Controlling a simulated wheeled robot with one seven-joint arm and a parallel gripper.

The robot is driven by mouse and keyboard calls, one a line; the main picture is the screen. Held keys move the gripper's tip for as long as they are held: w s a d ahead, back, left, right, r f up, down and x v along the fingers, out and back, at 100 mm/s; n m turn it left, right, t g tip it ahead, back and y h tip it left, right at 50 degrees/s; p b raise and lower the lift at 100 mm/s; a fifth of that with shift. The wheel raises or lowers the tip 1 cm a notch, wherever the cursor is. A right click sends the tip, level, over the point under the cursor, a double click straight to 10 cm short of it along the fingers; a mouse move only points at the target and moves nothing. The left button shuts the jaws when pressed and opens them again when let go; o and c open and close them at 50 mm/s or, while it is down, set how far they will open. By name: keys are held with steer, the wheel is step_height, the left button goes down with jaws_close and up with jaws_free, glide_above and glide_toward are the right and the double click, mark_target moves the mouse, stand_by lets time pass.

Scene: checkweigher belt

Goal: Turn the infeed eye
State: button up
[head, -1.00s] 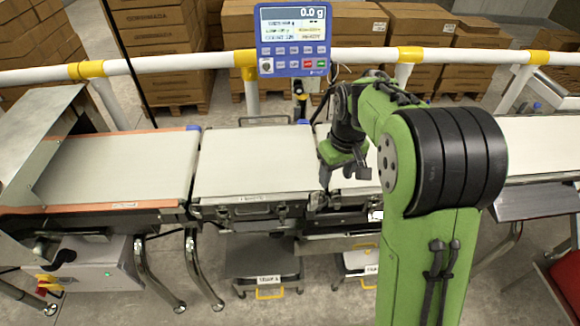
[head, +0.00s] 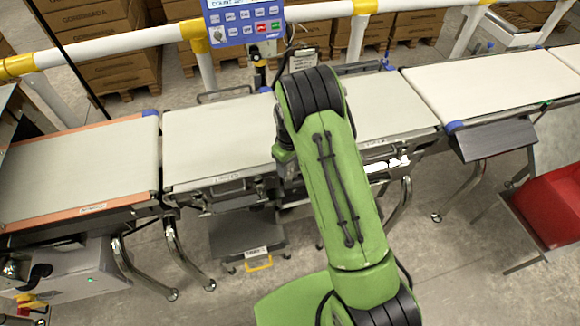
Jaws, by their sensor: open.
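I cannot make out an infeed eye with certainty. A small dark fitting with a yellow part (head: 258,68) stands behind the middle belt, below the blue display unit; it is too small to identify. My green arm crosses the middle of the view and hides part of the middle belt (head: 215,140). Only a small piece of my gripper (head: 285,164) shows at the left edge of my arm, over the front part of that belt. Its fingertips are mostly hidden, and I see nothing held in it.
The orange-edged belt (head: 75,165) lies left, another white belt (head: 490,85) right. A white rail (head: 120,47) runs behind them, carrying the blue display (head: 243,22). Floor shows between the belt legs.

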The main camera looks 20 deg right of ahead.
steer(key=shift+f, duration=0.6)
jaws_close()
steer(key=m+b, duration=0.2)
steer(key=shift+a+f+m, duration=0.1)
steer(key=shift+a+m, duration=0.05)
steer(key=shift+m, duration=0.15)
steer(key=shift+a+m+b, duration=0.1)
steer(key=shift+m+b, duration=0.25)
steer(key=shift+m, duration=0.75)
steer(key=shift+r, duration=0.2)
jaws_free()
step_height(320, 180, up, 16)
steer(key=p, duration=0.1)
steer(key=shift+f+p, duration=0.15)
steer(key=shift+p, duration=0.15)
